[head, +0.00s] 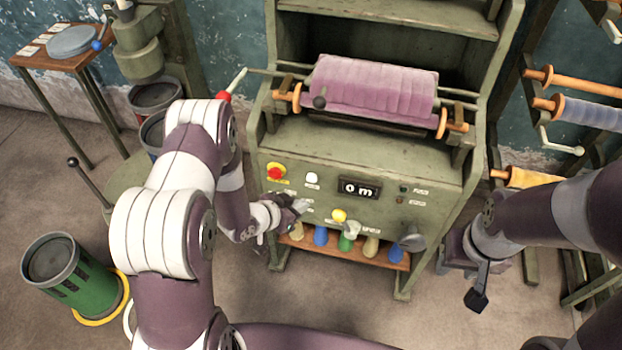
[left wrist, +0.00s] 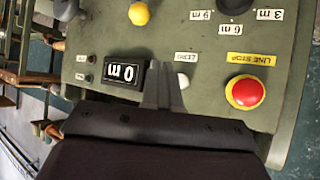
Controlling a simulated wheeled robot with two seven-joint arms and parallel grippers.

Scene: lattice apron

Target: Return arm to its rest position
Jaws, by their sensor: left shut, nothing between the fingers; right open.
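My left gripper (head: 298,205) is shut and empty in front of the green machine's control panel, below the white button (head: 312,178). In the left wrist view its closed fingers (left wrist: 162,88) point at the panel between the counter reading "0 m" (left wrist: 124,74) and the red line stop button (left wrist: 244,92). I cannot tell whether the fingertips touch the panel. My left arm (head: 165,215) reaches in from the left, bent at the elbow. My right gripper (head: 477,290) is open and empty, hanging low right of the machine.
The machine (head: 290,140) carries a pink fabric roll (head: 372,88). A yellow knob (head: 339,215) and a shelf with several coloured objects (head: 370,248) sit low on it. A green bin (head: 62,275) stands on the floor at left. A rack with rolls (head: 590,112) is at right.

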